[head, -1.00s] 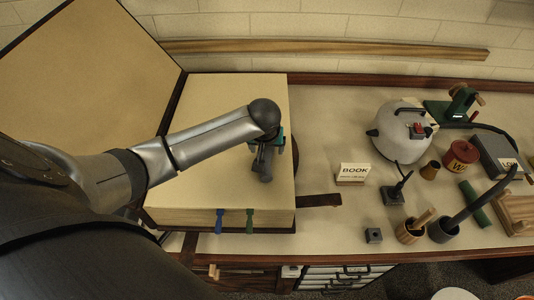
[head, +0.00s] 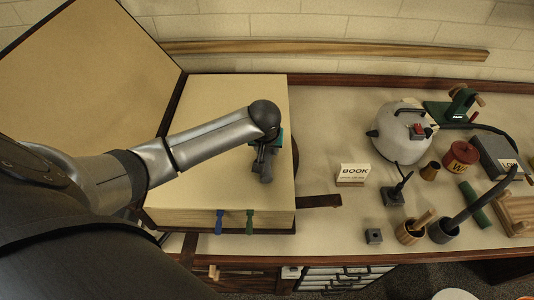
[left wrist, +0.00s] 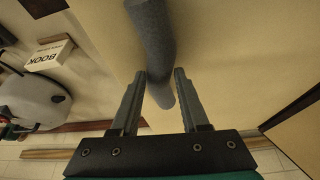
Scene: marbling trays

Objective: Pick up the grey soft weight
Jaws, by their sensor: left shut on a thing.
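The grey soft weight (left wrist: 150,30) is a thick, slightly bent roll over the cream page of the big open book (head: 225,125). In the left wrist view one end of it passes between the two fingers. My left gripper (left wrist: 160,80) is shut on it. In the head view my left gripper (head: 264,168) is low over the right part of the page, and gripper and weight are hard to tell apart there. I cannot tell whether the weight still touches the page. My right gripper is not in view.
A BOOK sign (head: 353,173) stands right of the book. Further right are a round grey pot (head: 398,130), a red W tin (head: 461,155), brush cups and a green roll (head: 475,203). The raised cover (head: 95,75) is at left. Bench between book and pot is mostly clear.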

